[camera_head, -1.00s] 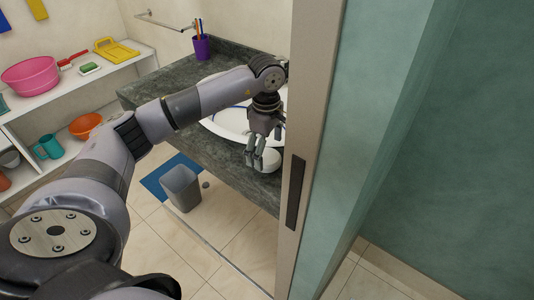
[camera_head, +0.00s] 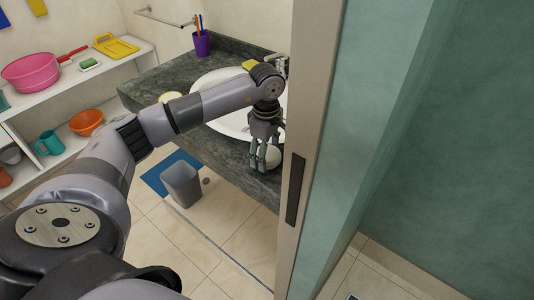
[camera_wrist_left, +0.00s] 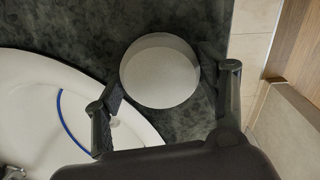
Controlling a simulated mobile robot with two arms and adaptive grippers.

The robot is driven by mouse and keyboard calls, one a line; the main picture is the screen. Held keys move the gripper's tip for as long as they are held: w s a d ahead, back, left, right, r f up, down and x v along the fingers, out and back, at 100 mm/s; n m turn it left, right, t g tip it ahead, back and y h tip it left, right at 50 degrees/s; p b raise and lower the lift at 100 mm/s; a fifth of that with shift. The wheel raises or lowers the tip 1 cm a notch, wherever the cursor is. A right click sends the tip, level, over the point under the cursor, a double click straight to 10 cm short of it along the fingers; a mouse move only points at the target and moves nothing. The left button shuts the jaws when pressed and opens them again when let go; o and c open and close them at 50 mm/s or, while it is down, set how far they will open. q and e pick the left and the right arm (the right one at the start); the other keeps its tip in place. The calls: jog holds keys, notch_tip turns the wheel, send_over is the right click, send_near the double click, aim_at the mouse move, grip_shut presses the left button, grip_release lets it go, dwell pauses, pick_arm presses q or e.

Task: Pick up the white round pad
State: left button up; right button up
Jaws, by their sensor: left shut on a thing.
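The white round pad (camera_wrist_left: 160,70) lies flat-looking over the dark stone counter in the left wrist view, beside the white basin. It also shows in the head view (camera_head: 272,159), partly hidden by fingers. My left gripper (camera_head: 264,158) comes down from above at the counter's front edge and is shut on the pad. In the left wrist view the fingers (camera_wrist_left: 168,86) stand on either side of the pad. I cannot tell whether the pad is clear of the counter. My right gripper is not in view.
The white basin (camera_wrist_left: 55,115) is set in the counter (camera_head: 150,82). A purple cup (camera_head: 202,44) with brushes and a yellow item (camera_head: 250,64) stand further back. The door frame (camera_head: 312,120) rises close to the right of my left gripper. A grey bin (camera_head: 182,186) stands on the floor below.

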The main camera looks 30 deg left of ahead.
pick_arm(q)
jog(key=shift+c, duration=0.7)
jog(key=shift+r, duration=0.1)
jog(key=shift+r, duration=0.3)
notch_tip(320, 180, up, 19)
jog(key=b, duration=0.1)
jog(key=shift+r, duration=0.1)
jog(key=o, duration=0.4)
jog(key=c, duration=0.5)
